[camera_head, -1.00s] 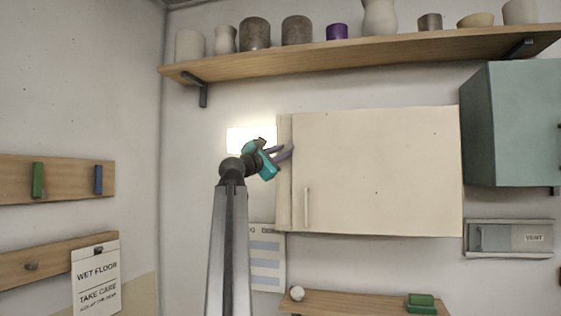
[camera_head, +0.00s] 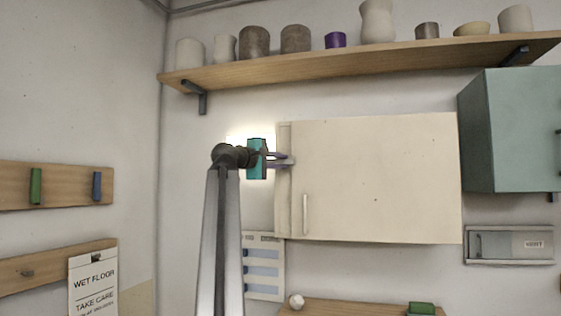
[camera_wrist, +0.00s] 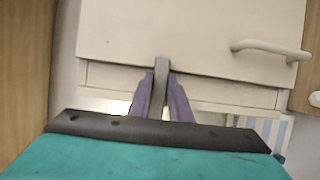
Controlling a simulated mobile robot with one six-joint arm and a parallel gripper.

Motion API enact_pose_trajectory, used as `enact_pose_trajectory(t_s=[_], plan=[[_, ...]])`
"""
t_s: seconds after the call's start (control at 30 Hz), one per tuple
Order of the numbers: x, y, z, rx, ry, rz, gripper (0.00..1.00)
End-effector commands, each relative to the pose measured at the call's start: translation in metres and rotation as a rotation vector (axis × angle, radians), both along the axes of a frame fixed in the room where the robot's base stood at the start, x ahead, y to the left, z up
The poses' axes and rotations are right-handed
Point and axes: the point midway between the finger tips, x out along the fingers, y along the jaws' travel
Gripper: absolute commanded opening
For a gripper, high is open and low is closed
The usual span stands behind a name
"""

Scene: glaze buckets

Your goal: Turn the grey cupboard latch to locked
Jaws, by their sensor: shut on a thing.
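The cream cupboard (camera_head: 375,180) hangs on the wall, its door closed. Its grey latch (camera_wrist: 161,75) is a short bar at the door's left edge. In the wrist view the latch lies between the purple fingers of my gripper (camera_wrist: 161,97), which are shut on it. Its free end reaches past the fingertips over the seam onto the door. In the head view my gripper (camera_head: 288,160) points right, about level, at the cupboard's left frame, and the fingers mostly hide the latch there.
The door handle (camera_head: 305,214) stands out below my gripper; it also shows in the wrist view (camera_wrist: 270,47). A shelf with several pots (camera_head: 340,65) runs above. A green-grey cabinet (camera_head: 510,130) hangs at right. A lower shelf (camera_head: 350,306) lies below.

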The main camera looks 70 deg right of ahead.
Motion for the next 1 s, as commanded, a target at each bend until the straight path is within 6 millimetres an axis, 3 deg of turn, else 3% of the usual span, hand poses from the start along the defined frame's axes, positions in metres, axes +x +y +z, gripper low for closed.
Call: enact_pose_trajectory(t_s=[0.43, 0.47, 0.5, 1.0], plan=[[-0.0011, 0.0005, -0.0028, 0.003, -0.018, -0.001, 0.0], [-0.001, 0.0005, -0.0029, 0.003, -0.018, -0.001, 0.2], [-0.001, 0.0005, -0.0028, 0.003, -0.018, -0.001, 0.26], [0.0028, 0.0075, -0.0013, 0.001, -0.015, 0.0, 0.26]])
